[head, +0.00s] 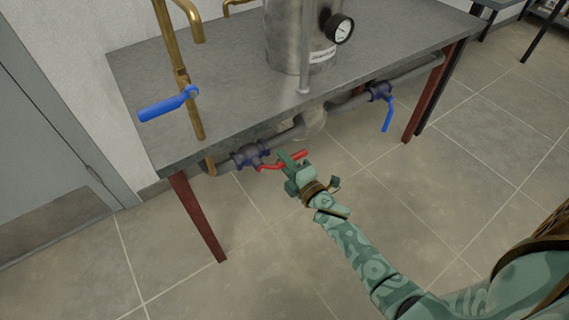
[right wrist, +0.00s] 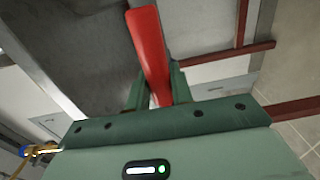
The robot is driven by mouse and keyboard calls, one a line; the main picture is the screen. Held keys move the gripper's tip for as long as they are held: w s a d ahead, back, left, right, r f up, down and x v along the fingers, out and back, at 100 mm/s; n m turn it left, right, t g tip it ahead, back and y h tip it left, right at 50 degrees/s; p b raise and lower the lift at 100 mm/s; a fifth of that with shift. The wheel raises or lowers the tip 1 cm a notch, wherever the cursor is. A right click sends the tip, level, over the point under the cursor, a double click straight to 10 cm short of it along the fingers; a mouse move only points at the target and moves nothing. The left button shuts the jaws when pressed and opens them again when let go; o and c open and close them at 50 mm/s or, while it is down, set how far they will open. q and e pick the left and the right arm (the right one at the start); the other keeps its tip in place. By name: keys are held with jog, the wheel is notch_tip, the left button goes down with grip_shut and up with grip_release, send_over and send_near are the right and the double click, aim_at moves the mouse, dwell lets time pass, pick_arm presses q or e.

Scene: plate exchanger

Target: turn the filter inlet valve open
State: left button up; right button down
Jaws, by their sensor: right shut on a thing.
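A valve with a dark blue body (head: 250,155) sits on the grey pipe below the table's front edge, and its red lever handle (head: 299,155) points right, roughly along the pipe. My right gripper (head: 285,162) is shut on the red handle, with part of the handle showing on both sides of it. In the right wrist view the red handle (right wrist: 148,40) runs between the two green fingers and extends beyond them. No label naming the valve can be read. My left gripper is not in view.
A steel vessel (head: 285,35) with a round gauge (head: 338,28) stands on the grey table (head: 220,95). A valve with a blue lever (head: 388,115) hangs farther right on the pipe. Another blue lever (head: 165,105) is on the brass pipe at left. Red table legs (head: 200,220) flank the pipe; the floor in front is clear.

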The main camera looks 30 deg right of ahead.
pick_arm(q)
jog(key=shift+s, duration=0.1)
pick_arm(e)
jog(key=shift+n, duration=0.3)
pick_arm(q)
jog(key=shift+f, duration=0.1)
pick_arm(e)
jog(key=c, duration=1.2)
grip_release()
jog(key=shift+r, duration=0.1)
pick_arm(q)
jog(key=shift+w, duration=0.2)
pick_arm(e)
jog(key=shift+s, duration=0.3)
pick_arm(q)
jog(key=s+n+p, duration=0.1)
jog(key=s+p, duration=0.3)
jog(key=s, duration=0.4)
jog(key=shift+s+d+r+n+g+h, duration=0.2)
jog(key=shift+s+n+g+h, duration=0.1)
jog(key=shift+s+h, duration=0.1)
pick_arm(e)
jog(key=s, duration=1.5)
jog(key=shift+s+d, duration=0.25)
jog(key=shift+s, duration=0.15)
